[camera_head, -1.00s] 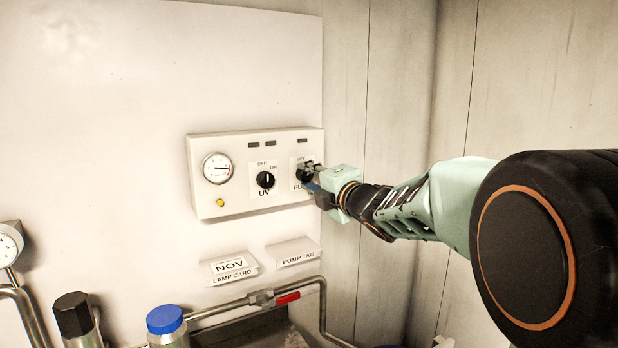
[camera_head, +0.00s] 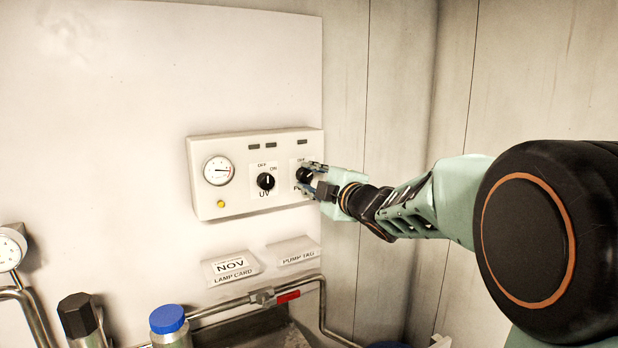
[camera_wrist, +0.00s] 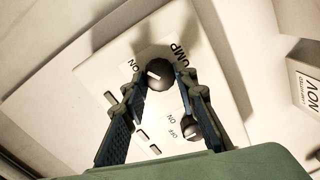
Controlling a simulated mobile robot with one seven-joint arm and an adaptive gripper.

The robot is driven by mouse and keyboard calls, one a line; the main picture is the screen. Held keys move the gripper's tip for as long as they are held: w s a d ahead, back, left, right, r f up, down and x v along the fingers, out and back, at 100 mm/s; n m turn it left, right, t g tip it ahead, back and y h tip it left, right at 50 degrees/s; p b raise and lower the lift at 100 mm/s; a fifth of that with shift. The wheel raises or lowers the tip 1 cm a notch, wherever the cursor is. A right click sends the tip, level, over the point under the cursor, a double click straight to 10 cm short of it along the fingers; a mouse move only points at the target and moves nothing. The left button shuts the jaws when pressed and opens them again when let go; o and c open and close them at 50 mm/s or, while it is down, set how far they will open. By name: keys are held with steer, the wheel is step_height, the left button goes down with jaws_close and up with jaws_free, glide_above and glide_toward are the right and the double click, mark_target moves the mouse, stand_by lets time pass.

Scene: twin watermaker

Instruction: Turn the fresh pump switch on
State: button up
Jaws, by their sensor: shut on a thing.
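The control panel (camera_head: 235,185) is on the wall. Its right-hand dark round knob, the pump switch (camera_head: 305,174), is partly hidden by my gripper (camera_head: 308,177). In the wrist view the pump knob (camera_wrist: 157,78) sits between my two fingertips (camera_wrist: 163,77), which are shut on it from both sides. Its white mark is on the side towards the ON label (camera_wrist: 131,64); the OFF label there is hidden. The UV knob (camera_head: 265,181), left of it, is clear of my gripper in the head view and also shows in the wrist view (camera_wrist: 188,126).
A gauge (camera_head: 218,169) and a yellow button (camera_head: 221,203) are on the panel's left. The lamp card (camera_head: 231,267) and pump tag (camera_head: 293,252) are below.

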steer(key=o, duration=1.2)
steer(key=shift+c, duration=0.2)
steer(key=v, duration=1.2)
